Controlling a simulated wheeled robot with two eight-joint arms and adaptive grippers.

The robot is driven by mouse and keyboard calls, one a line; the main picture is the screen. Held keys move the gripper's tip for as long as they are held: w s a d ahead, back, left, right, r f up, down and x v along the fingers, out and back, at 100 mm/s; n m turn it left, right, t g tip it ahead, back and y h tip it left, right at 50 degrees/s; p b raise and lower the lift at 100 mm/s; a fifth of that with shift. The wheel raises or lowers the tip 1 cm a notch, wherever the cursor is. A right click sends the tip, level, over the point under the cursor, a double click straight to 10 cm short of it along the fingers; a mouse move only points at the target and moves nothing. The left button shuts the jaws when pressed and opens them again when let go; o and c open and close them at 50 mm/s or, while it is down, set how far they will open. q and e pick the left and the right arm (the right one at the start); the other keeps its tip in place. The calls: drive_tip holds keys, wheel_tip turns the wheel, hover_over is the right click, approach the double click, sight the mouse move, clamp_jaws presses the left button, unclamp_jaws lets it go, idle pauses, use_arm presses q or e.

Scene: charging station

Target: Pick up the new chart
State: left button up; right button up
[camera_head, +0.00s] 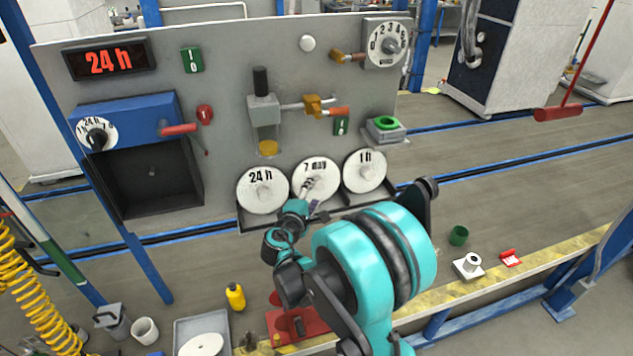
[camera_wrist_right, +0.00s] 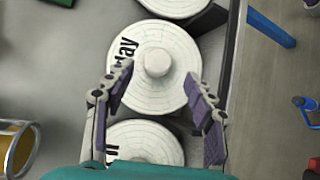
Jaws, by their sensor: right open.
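Three round white charts with centre knobs stand in a row on a dark rack (camera_head: 345,213) below the panel. They are the 24 h chart (camera_head: 252,203), the 7 day chart (camera_head: 300,180) and the 1 h chart (camera_head: 376,172). My right gripper (camera_head: 312,188) is at the 7 day chart and partly covers it. In the right wrist view, my right gripper (camera_wrist_right: 159,76) is open, with one finger on each side of the 7 day chart's knob (camera_wrist_right: 157,63). Nothing is held. I cannot tell whether the fingers touch the chart. My left gripper is not in view.
A red "24 h" display (camera_head: 109,60) and a blue recorder box (camera_head: 127,118) are on the panel's left. A grey tray (camera_head: 181,334) holding a white disc, a yellow bottle (camera_head: 235,297) and a green cup (camera_head: 458,236) stand below. The recorder's dark cavity looks empty.

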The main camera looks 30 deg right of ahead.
sight(317, 184)
drive_tip(key=b+x, duration=0.1)
drive_tip(key=x, duration=0.4)
drive_tip(key=shift+w+r, duration=0.1)
drive_tip(key=shift+a+r, duration=0.1)
drive_tip(key=shift+c, duration=0.9)
clamp_jaws()
drive_tip(key=shift+s+r+p, duration=0.25)
drive_tip(key=shift+r+p, duration=0.2)
drive_tip(key=shift+r, duration=0.05)
wheel_tip(317, 184, up, 7)
drive_tip(key=shift+f+p, duration=0.25)
drive_tip(key=shift+p, duration=0.95)
drive_tip(key=s+a+p, duration=0.1)
drive_tip(key=s+a, duration=0.1)
drive_tip(key=s, duration=0.7)
drive_tip(key=s+a+p, duration=0.1)
drive_tip(key=s+a, duration=0.2)
drive_tip(key=s, duration=0.7)
drive_tip(key=r+p, duration=0.1)
drive_tip(key=s+r+p, duration=0.1)
drive_tip(key=r+p, duration=0.1)
drive_tip(key=s+r+p, duration=0.1)
drive_tip(key=p, duration=0.1)
drive_tip(key=shift+r, duration=0.25)
